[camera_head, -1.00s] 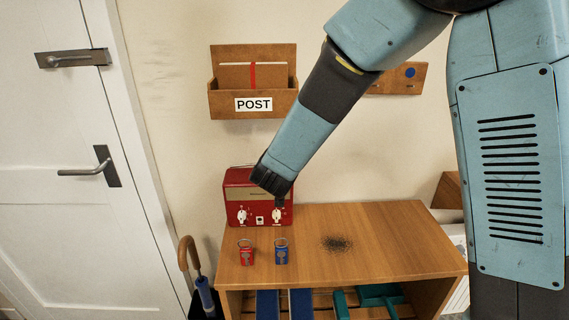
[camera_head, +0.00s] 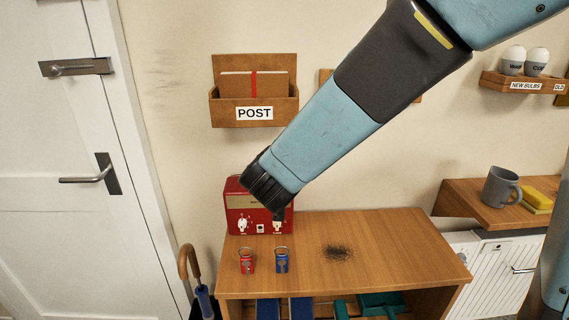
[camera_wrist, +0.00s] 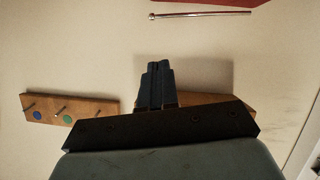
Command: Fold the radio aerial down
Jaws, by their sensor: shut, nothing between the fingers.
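The red radio (camera_head: 240,208) stands at the back left of the wooden bench, partly hidden behind my arm. In the wrist view, a strip of its red body (camera_wrist: 205,2) shows at the top edge. The thin metal aerial (camera_wrist: 200,14) lies there nearly parallel to that red edge, a little apart from it, with a small knob at its left end. In the head view my arm hides most of the aerial's place. My gripper (camera_wrist: 158,70) is shut and empty, apart from the aerial in the wrist view. In the head view its dark tip (camera_head: 279,214) overlaps the radio's front.
A red tag (camera_head: 247,262) and a blue tag (camera_head: 282,261) stand on the bench (camera_head: 400,250) before the radio. A POST holder (camera_head: 254,103) hangs above. A hook board (camera_wrist: 70,108) is on the wall. A mug (camera_head: 501,186) and yellow sponge (camera_head: 538,199) sit right.

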